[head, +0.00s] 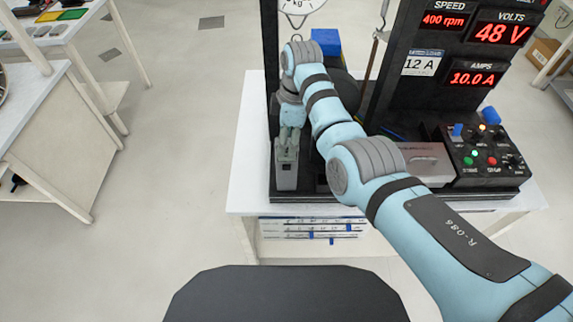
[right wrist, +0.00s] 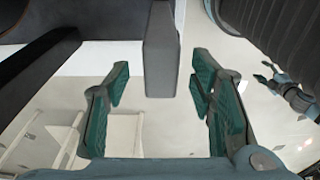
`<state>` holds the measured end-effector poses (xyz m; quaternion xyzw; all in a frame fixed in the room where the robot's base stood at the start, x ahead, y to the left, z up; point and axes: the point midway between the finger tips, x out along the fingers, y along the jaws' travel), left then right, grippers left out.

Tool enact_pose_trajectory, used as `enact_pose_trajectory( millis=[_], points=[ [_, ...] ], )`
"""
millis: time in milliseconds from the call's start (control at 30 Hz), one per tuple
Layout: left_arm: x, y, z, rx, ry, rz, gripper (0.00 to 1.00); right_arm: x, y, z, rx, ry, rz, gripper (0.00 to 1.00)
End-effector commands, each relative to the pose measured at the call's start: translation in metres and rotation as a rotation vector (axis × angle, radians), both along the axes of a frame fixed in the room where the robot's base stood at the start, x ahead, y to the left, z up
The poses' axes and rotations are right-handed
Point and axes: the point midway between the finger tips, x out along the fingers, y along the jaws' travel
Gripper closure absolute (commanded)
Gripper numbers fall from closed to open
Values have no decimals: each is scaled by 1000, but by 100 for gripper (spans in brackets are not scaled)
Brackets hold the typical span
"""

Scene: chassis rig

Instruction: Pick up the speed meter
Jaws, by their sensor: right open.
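A grey, upright block-shaped device (head: 286,172) stands at the front left of the black rig. I take it for the speed meter, but no label on it is readable. In the right wrist view the grey block (right wrist: 160,50) lies between the fingers' lines and beyond their tips. My right gripper (head: 289,135) points down just above the device in the head view. In the right wrist view my right gripper (right wrist: 158,82) is open, with a gap on both sides of the block. A small arm end with fingers (right wrist: 268,72), seemingly my left gripper, shows at the right there.
The black rig carries lit displays for speed (head: 444,20), volts and amps, and a control box (head: 487,155) with knobs. A silver box (head: 418,163) sits beside it. The white table (head: 245,185) has a bare strip at its left. Another table (head: 35,110) stands far left.

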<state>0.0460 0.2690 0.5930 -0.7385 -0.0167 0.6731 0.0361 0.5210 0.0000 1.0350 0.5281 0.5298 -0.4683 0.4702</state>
Motion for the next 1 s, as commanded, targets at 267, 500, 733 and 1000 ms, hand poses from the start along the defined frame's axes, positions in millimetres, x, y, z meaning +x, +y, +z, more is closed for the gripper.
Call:
enact_pose_trajectory(
  millis=[267, 500, 733, 1000],
  points=[
    [6, 0, -3, 0, -10, -1, 50, -2, 1, -37, 0, -1, -3, 50],
    [6, 0, -2, 0, -10, -1, 50, -2, 1, -36, 1, -1, -4, 66],
    [6, 0, -2, 0, -10, -1, 50, -2, 1, -36, 1, -1, -4, 100],
    [6, 0, -2, 0, -9, -1, 50, -2, 1, -35, 1, -1, -4, 100]
  ],
)
